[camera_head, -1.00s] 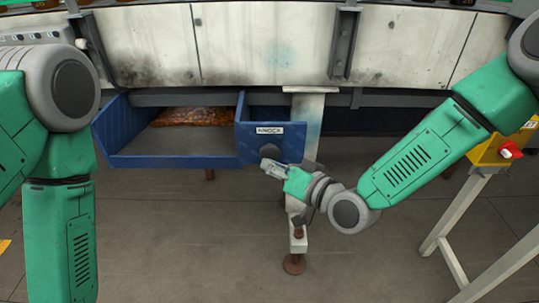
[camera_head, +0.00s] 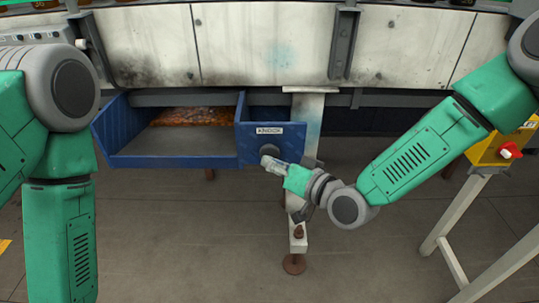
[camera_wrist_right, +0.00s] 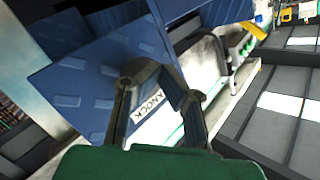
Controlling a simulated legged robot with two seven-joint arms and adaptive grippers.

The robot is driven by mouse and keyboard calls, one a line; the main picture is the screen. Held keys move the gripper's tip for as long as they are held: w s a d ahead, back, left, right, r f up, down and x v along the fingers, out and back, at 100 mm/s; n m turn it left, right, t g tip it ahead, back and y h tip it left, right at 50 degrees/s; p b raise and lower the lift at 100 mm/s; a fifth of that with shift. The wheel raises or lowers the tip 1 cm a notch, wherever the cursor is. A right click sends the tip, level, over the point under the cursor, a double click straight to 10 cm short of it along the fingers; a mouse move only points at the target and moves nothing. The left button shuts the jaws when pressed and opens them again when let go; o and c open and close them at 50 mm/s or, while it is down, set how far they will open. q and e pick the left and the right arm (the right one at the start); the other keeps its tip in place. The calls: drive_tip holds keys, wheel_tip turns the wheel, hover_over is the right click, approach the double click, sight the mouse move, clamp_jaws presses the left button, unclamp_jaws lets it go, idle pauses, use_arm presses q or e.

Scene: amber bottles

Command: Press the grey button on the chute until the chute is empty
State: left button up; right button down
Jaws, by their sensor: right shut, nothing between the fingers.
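The blue chute (camera_head: 175,161) hangs below the conveyor side in the head view. Amber-brown contents (camera_head: 195,116) lie at its back; the front of its floor is bare. The grey button (camera_head: 269,151) sits on the blue panel under a label reading KNOCK (camera_head: 269,131). My right gripper (camera_head: 268,162) is shut and empty, its tips at the lower part of the button; I cannot tell whether they touch. In the right wrist view the fingers (camera_wrist_right: 160,85) are before the blue panel and the label, and the button is hidden. My left arm shows at the left, its gripper out of view.
The stained conveyor side (camera_head: 250,45) spans the back. A pale support leg (camera_head: 305,130) stands just right of the panel. A yellow box with a red button (camera_head: 510,151) stands on a frame at the right. The floor in front is clear.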

drive_tip(key=shift+w+r, duration=0.1)
drive_tip(key=shift+w, duration=0.85)
idle(1.1)
drive_tip(key=shift+s, duration=1.35)
drive_tip(key=shift+s+p, duration=1.05)
drive_tip(key=shift+s, duration=1.5)
